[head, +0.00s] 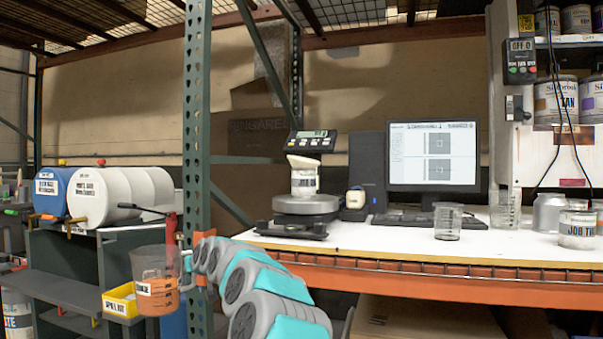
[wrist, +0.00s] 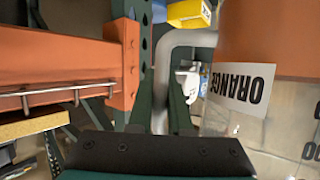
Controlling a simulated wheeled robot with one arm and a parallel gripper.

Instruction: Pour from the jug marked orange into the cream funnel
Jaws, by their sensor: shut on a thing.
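The clear jug marked orange (head: 155,263) hangs upright at the left of the head view, with orange liquid in its lower part. My gripper (head: 187,264) is shut on its handle at the jug's right side. A cream funnel (head: 303,162) sits on a small labelled can (head: 304,184) on the scale (head: 306,204), right of and higher than the jug.
A green rack upright (head: 196,120) stands between the jug and the scale. The white bench (head: 390,238) has an orange front beam (head: 430,282). A monitor (head: 433,155), keyboard and clear beaker (head: 448,222) stand right of the scale. Drums (head: 110,195) and a yellow bin (head: 122,300) are left.

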